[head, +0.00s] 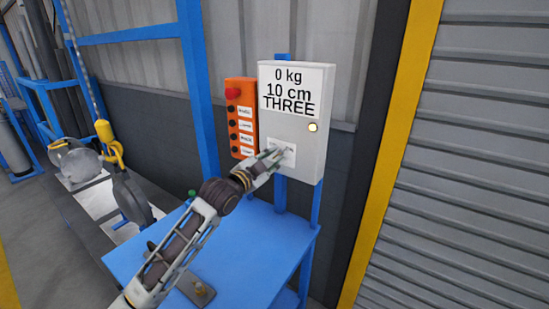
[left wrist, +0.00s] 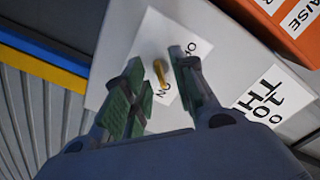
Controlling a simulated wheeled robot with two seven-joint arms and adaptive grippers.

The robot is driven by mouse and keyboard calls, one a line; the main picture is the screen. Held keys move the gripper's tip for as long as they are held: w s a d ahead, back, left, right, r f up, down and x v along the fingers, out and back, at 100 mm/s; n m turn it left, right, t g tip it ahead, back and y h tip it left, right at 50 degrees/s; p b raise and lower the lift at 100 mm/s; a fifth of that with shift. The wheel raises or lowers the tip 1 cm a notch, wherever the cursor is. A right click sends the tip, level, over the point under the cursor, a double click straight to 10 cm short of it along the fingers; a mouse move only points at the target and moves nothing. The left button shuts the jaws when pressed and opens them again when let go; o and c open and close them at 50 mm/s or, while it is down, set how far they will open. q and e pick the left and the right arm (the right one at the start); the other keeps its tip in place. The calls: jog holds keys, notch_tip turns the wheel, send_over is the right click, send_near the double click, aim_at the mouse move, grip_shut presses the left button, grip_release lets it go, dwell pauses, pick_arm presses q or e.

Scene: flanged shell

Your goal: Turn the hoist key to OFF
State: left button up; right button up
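The grey control box (head: 309,152) stands on a blue post, its display reading "0 kg, 10 cm, THREE". A white label (head: 289,160) is low on its front; my fingers partly cover it. In the left wrist view the yellow key (left wrist: 160,72) stands out from the label (left wrist: 150,38), whose lettering is only partly readable. I cannot tell for sure which word the key points at. My left gripper (head: 277,158) is at the label. In the left wrist view its fingers (left wrist: 161,77) are open on either side of the key, with gaps showing. My right gripper is not in view.
An orange button box (head: 242,108) with a red button hangs just left of the control box. A blue table (head: 255,240) is below my left arm. A yellow hook (head: 107,140) hangs at the left. A ribbed shutter (head: 460,150) stands at the right.

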pick_arm(q)
jog(key=shift+w+d, duration=0.4)
jog(key=shift+w, duration=0.15)
grip_shut()
